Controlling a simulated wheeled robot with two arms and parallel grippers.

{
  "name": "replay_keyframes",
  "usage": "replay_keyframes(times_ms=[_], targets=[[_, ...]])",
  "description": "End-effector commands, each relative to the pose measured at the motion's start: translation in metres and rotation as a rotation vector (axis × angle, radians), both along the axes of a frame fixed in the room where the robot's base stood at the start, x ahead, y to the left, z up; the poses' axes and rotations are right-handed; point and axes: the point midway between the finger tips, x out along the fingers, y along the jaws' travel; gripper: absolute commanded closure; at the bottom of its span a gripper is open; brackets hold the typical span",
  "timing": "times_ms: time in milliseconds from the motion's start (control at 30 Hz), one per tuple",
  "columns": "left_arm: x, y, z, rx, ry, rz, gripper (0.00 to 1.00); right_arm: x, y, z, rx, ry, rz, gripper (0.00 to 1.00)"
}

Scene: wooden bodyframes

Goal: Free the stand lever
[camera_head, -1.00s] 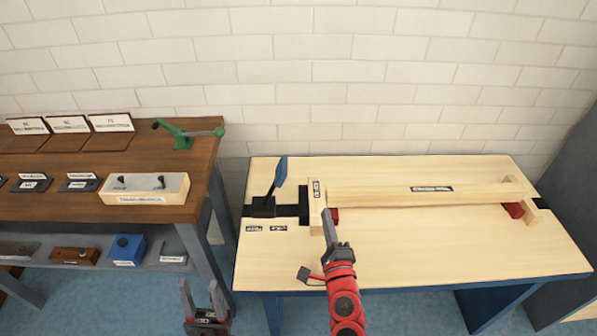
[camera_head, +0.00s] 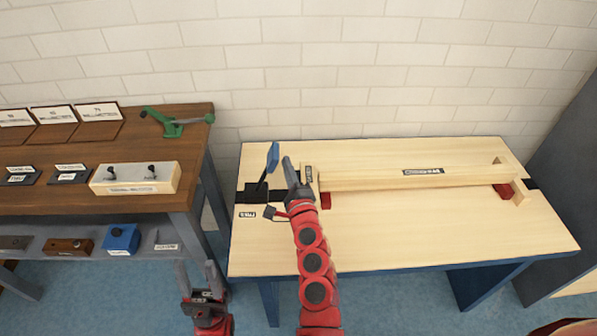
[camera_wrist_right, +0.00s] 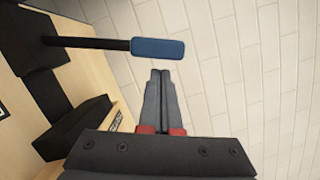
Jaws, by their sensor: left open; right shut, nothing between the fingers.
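The stand lever has a blue handle (camera_head: 272,158) on a black arm and rises tilted from a black base (camera_head: 252,196) at the left end of the light wooden table (camera_head: 420,235). In the right wrist view the blue handle (camera_wrist_right: 158,49) lies just beyond the closed fingertips (camera_wrist_right: 160,74). A wooden bodyframe beam (camera_head: 390,176) lies along the table. My left gripper (camera_head: 197,277) is open and empty, low, left of the table.
A brown bench (camera_head: 60,192) stands left with a green clamp (camera_head: 175,122), a switch block (camera_head: 135,178) and label cards. A shelf below holds a blue box (camera_head: 121,239). A brick wall rises behind. The table's front is clear.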

Motion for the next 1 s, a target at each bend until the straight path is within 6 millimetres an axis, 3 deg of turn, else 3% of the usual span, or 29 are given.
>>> replay_keyframes(times_ms=[500,1000], targets=[[0.000,0.000,0.003,0.000,0.000,0.000,0.50,-0.001,0.008,0.003,-0.002,0.001,0.001,1.00],[0.000,0.000,0.018,0.000,0.000,0.000,0.50,-0.001,0.020,0.011,-0.082,0.001,0.003,1.00]])
